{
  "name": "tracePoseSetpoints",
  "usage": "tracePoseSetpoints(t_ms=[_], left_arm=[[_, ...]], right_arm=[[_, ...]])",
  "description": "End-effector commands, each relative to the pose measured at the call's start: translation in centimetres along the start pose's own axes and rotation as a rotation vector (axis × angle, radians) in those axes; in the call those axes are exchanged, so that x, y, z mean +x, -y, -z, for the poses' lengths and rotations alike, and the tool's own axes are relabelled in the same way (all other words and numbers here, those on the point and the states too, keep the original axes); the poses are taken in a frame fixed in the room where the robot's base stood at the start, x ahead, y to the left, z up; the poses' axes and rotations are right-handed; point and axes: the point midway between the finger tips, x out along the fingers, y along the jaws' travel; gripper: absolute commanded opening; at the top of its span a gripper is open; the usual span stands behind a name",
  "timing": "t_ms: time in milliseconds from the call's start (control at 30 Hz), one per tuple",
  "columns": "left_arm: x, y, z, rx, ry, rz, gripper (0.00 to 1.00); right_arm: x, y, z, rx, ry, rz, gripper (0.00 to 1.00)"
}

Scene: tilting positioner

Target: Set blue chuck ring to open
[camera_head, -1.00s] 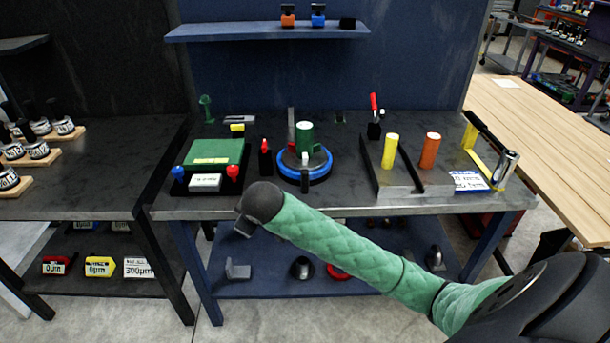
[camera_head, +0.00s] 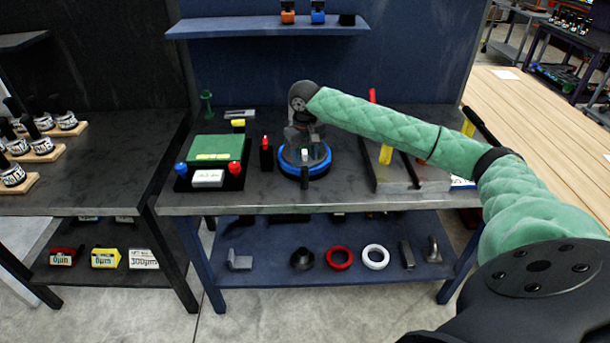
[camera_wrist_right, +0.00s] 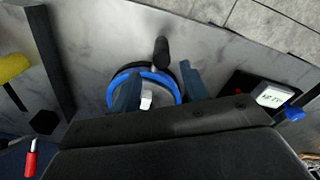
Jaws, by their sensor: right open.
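The blue chuck ring (camera_head: 321,168) sits on a round black base on the bench, with a black handle (camera_head: 305,181) sticking out toward the front. A small white block (camera_head: 304,155) shows at its centre. My right gripper (camera_head: 301,137) is over the chuck and points down. In the right wrist view, its two fingers (camera_wrist_right: 158,90) are apart, over the blue ring (camera_wrist_right: 150,74), with the white block (camera_wrist_right: 147,99) between them. The black handle (camera_wrist_right: 162,52) lies beyond the fingers. I cannot tell whether the fingers touch the ring. My left gripper is out of view.
A green-topped box (camera_head: 216,148) with blue and red knobs and a black stand with a red top (camera_head: 266,153) are left of the chuck. The bench's front strip is clear.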

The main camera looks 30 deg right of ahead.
Motion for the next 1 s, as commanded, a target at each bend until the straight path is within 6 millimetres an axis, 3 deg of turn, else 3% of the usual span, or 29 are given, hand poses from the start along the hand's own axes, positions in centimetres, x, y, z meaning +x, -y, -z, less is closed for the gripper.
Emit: tracePoseSetpoints(t_ms=[267, 700, 1000], left_arm=[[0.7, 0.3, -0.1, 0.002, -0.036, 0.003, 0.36], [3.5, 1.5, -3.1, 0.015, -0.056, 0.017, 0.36], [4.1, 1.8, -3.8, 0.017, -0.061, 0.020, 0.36]], right_arm=[[1.1, 0.2, -0.3, 0.056, 0.024, 0.015, 0.45], [6.7, 0.3, -0.5, 0.054, 0.023, 0.014, 0.45], [8.0, 0.3, -0.5, 0.053, 0.021, 0.014, 0.45]])
